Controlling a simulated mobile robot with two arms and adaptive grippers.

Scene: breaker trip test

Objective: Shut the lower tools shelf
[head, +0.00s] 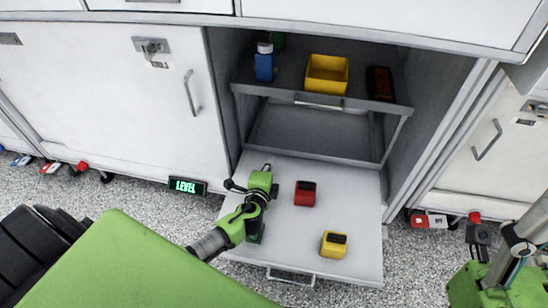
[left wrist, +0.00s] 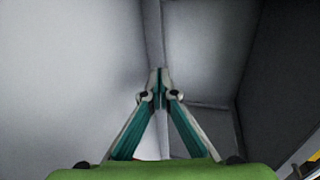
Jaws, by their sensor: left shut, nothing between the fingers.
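The lower tools shelf (head: 352,198) is a light grey tray pulled out of the open cabinet bay, with a handle (head: 290,278) on its front edge. A dark green item (head: 256,236) there is partly hidden behind my left arm. My left gripper (head: 267,166) is over the left rear part of the tray, pointing toward the cabinet. Its fingers meet, empty, in the left wrist view (left wrist: 158,76). I cannot tell whether it touches the tray. My right gripper does not show clearly.
An upper shelf (head: 350,103) inside the bay holds a blue bottle (head: 264,65), a yellow bin (head: 327,74) and a dark red-and-black item (head: 380,82). A closed white door (head: 110,100) is at left. A "LEVEL" display (head: 187,186) sits low beside the tray.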

